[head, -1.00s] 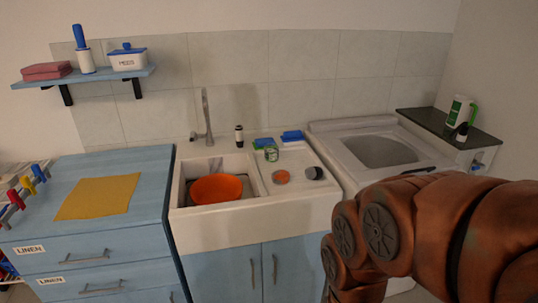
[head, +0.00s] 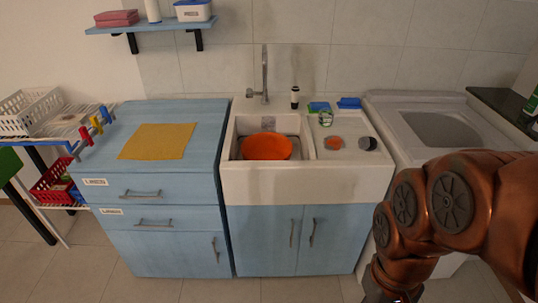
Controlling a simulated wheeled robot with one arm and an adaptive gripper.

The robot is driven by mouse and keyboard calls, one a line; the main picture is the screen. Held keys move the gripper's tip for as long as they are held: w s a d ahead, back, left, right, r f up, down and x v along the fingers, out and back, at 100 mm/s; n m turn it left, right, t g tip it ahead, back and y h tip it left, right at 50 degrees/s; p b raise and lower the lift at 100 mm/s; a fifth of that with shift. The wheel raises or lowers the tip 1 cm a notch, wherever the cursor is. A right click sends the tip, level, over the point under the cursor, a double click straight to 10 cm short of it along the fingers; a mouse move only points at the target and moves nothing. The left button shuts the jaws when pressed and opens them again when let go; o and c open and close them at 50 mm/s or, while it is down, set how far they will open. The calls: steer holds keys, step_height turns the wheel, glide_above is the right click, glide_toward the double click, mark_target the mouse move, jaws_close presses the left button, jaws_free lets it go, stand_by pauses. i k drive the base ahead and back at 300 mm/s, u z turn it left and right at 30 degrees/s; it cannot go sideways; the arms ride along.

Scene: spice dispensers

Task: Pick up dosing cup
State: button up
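Several small items stand on the white sink's drainboard. Among them are a small cup-like item with a dark opening (head: 367,143), a flat orange round item (head: 334,143) and a green-and-clear jar (head: 325,118). The dark-topped item may be the dosing cup, but it is too small to tell. My copper arm fills the lower right and reaches down in front of the washing machine. My gripper is not visible; the arm runs out at the bottom edge, well apart from the drainboard.
An orange bowl (head: 267,147) sits in the sink basin. A small dark-capped bottle (head: 295,97) and blue sponge-like items (head: 349,103) stand behind. A yellow cloth (head: 156,141) lies on the blue cabinet (head: 205,135). Floor is free in front.

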mark_target(325, 115)
steer(key=k, duration=0.45)
steer(key=u, duration=0.75)
steer(key=i, duration=1.05)
steer(key=z, duration=0.5)
steer(key=i, duration=1)
steer(key=z, duration=0.15)
